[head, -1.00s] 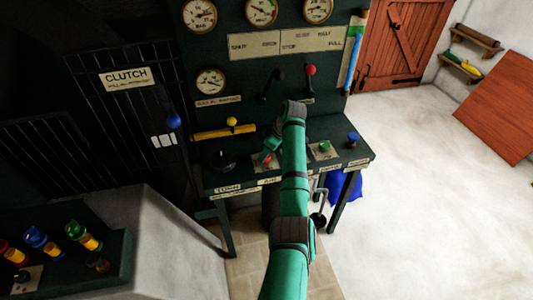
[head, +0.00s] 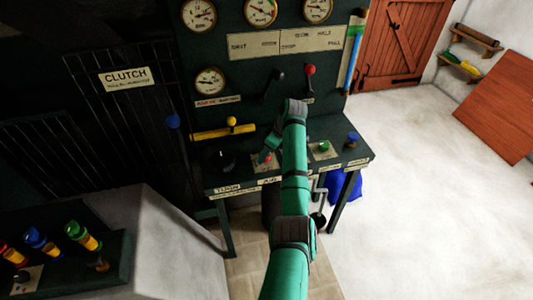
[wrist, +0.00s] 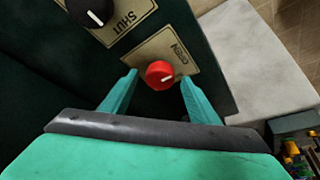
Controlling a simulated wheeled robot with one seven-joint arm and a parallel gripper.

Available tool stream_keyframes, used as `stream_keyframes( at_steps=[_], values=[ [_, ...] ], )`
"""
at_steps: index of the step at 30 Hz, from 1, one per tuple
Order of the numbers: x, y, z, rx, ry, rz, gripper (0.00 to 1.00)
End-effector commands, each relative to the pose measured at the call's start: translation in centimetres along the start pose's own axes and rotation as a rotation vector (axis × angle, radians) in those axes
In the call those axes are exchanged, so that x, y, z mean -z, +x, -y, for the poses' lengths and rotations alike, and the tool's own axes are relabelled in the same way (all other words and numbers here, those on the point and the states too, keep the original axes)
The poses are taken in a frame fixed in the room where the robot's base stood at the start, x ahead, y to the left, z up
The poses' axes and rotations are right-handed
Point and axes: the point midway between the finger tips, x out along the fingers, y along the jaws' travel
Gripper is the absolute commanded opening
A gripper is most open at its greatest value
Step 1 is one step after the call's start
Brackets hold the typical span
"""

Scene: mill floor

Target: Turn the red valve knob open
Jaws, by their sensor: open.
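The red valve knob (wrist: 160,75) is round with a white mark. It sits on a tan label plate (wrist: 143,49) near the edge of the dark bench. My gripper (wrist: 158,78) is open, one teal finger to each side of the knob in the wrist view. Small gaps show between knob and fingers, so it does not look gripped. In the head view the red knob (head: 269,157) is small and partly hidden by my gripper and arm. A black knob (wrist: 92,11) with a white mark lies beyond, beside a plate reading SHUT.
The bench (head: 328,137) also carries a green knob (head: 324,147) and a blue knob (head: 352,138) at right. A red-topped lever (head: 310,72) and gauges are on the panel behind. Coloured handles (head: 80,235) stand at lower left. Open floor (head: 420,200) lies right.

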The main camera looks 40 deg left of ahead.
Motion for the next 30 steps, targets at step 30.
stream_keyframes(
  at_steps=[30],
  values=[
    [-0.1, -10.2, 0.0, 0.001, 0.0, 0.001, 0.55]
  ],
)
